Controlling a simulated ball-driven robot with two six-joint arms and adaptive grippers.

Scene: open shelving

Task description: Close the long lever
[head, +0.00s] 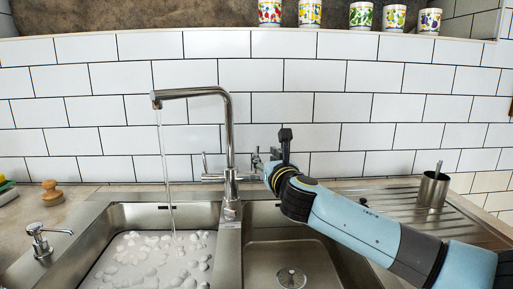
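A chrome faucet (229,130) stands behind the divider between two sink basins. Water runs from its spout in a thin stream into the left basin. I cannot tell for sure which lever is the long one. My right gripper (273,157) is just right of the faucet, at the right lever; whether it touches the lever or is open is unclear. My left gripper is not in view.
The left basin (120,216) holds foamy water; the right basin (262,230) is empty with a drain. A soap dispenser (40,240) and a wooden-knobbed brush (52,193) are at left. A metal cup (433,188) stands on the drainboard. Several patterned cups line the ledge (150,35).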

